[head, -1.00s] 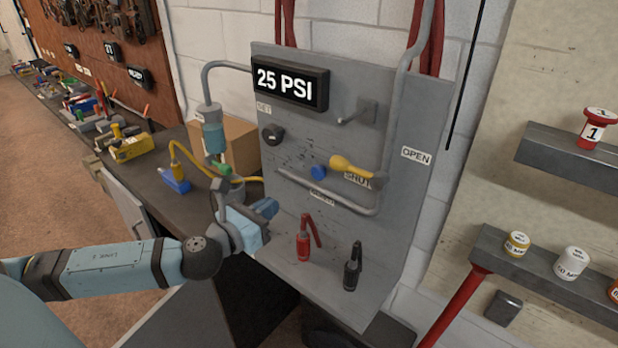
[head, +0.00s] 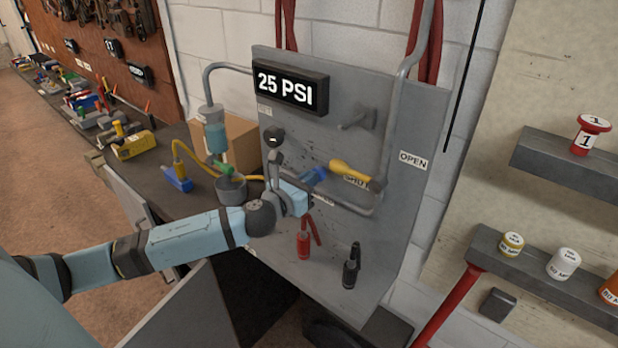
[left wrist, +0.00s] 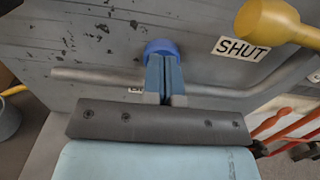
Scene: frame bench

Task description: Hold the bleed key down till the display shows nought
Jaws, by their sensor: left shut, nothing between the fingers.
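The display (head: 290,88) on the grey panel (head: 405,215) reads 25 PSI. The bleed key is a round blue button (left wrist: 158,46), in the wrist view just beyond my fingertips. In the head view it is mostly covered by my fingers. My left gripper (head: 314,180) is shut and empty, its fingertips (left wrist: 164,62) at the button's lower edge in the wrist view. They are touching or very close; I cannot tell whether the button is pressed in. The label under it is mostly hidden by my gripper. My right gripper is out of view.
A yellow-handled lever (head: 352,172) sits right of the button, at the SHUT label (left wrist: 241,47). A grey pipe (left wrist: 95,78) runs below the button.

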